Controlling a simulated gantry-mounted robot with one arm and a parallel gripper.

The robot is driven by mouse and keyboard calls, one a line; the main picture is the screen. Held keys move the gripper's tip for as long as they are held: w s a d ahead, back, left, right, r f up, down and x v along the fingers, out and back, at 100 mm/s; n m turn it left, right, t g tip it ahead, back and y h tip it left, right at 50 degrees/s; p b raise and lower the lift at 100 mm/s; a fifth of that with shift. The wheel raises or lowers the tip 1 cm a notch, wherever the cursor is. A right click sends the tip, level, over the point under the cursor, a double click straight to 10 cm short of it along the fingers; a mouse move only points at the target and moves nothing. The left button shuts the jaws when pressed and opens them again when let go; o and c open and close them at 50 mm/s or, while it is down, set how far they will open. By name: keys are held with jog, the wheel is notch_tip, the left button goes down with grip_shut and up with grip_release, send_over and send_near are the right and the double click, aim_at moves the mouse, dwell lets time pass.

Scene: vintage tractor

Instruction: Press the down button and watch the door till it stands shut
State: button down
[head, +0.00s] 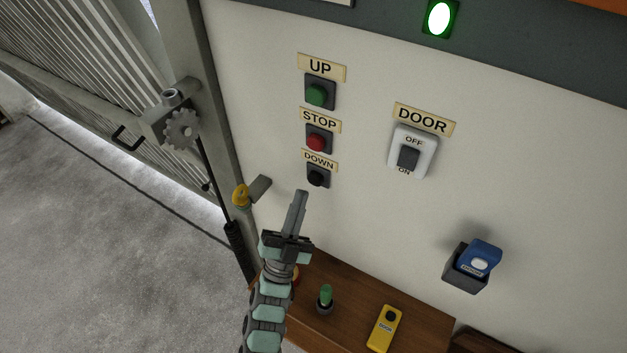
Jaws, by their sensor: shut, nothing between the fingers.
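The black down button (318,177) sits on the white wall under a DOWN label, lowest in a column. Above it are the red stop button (317,142) and the green up button (317,94). My gripper (301,194) is shut and empty, with its tips just below and left of the down button in the picture. I cannot tell whether they touch the wall. The slatted door (70,70) is at the upper left. A bright gap shows along its lower edge above the floor.
A DOOR switch (409,157) and a blue device in a dark holder (480,258) are on the wall to the right. A green lamp (440,18) glows above. A wooden shelf (350,300) below holds a yellow remote (384,329) and a green-topped item (325,298).

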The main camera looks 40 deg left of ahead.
aim_at(312, 176)
jog(key=shift+w+a+f, duration=0.15)
jog(key=shift+w, duration=0.75)
dwell(0.7)
jog(key=shift+w+b, duration=0.15)
jog(key=shift+b, duration=0.45)
jog(key=shift+w+a, duration=0.1)
jog(key=shift+w, duration=0.15)
jog(key=shift+w+a+b, duration=0.1)
jog(key=shift+w+b, duration=0.4)
jog(key=shift+b, duration=0.05)
dwell(0.8)
jog(key=shift+s, duration=0.1)
jog(key=shift+s+d, duration=0.2)
jog(key=shift+s, duration=0.75)
jog(key=shift+s+d, duration=0.25)
jog(key=shift+s, duration=0.95)
jog(key=shift+s+d, duration=0.2)
jog(key=shift+s, duration=0.95)
